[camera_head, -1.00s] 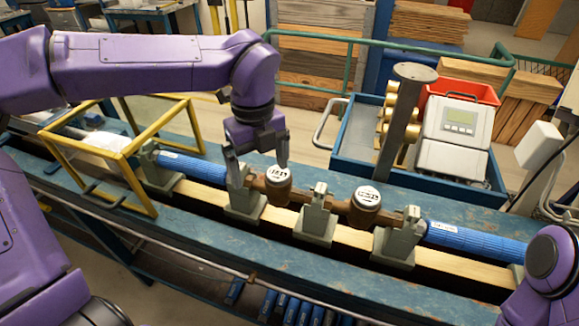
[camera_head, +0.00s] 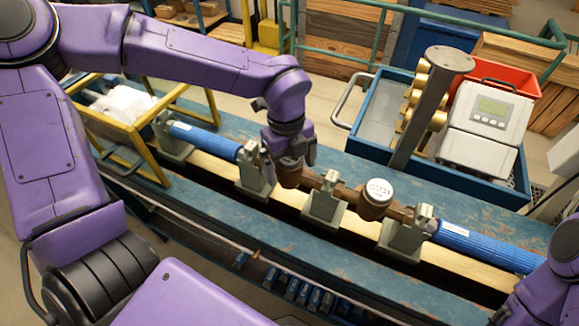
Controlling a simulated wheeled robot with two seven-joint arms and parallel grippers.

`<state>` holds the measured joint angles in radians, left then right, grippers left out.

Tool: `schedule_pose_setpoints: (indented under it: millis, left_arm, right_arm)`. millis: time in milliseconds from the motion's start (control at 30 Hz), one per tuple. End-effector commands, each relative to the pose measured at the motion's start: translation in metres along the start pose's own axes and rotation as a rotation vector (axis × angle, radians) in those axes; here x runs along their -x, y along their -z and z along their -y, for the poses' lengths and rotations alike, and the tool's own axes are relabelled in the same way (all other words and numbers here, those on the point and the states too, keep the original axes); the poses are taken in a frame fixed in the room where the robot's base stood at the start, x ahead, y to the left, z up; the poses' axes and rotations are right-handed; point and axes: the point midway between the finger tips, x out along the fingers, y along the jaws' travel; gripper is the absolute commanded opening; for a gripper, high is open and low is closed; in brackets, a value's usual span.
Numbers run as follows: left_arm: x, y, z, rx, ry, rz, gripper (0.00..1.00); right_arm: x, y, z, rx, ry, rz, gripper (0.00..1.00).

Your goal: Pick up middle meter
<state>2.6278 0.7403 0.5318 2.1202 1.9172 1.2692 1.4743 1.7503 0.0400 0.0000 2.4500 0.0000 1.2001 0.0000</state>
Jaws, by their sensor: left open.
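Two brown meters with round white-faced dials sit in a row on the bench. The left meter (camera_head: 290,177) is mostly hidden under my left gripper, its brown body showing below the jaws. The right meter (camera_head: 376,199) is in plain view, its dial facing up. My left gripper (camera_head: 288,165) points down over the left meter, its open fingers on either side of the meter's top. Whether the fingers touch it cannot be seen. My right gripper is out of view; only part of my right arm shows at the lower right.
Grey clamp stands (camera_head: 325,205) hold the pipe row, with blue pipes (camera_head: 480,246) at both ends. A yellow frame (camera_head: 150,165) stands at the left. Behind the bench, a blue tray (camera_head: 365,128) holds a grey post (camera_head: 432,105), brass parts and a white meter box (camera_head: 490,110).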

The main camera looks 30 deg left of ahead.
Motion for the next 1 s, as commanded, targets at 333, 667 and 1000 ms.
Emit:
schedule_pose_setpoints:
  millis: [333, 667, 1000]
  left_arm:
    - [-0.001, 0.0, 0.001, -0.001, 0.001, 0.0, 0.42]
    - [0.001, 0.0, 0.001, -0.002, 0.003, 0.001, 0.04]
    - [0.062, 0.007, 0.002, 0.0, 0.009, 0.003, 0.04]
  right_arm:
    - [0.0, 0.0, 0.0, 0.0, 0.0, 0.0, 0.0]
    - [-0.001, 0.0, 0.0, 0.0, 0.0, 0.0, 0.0]
    - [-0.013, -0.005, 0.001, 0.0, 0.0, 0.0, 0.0]
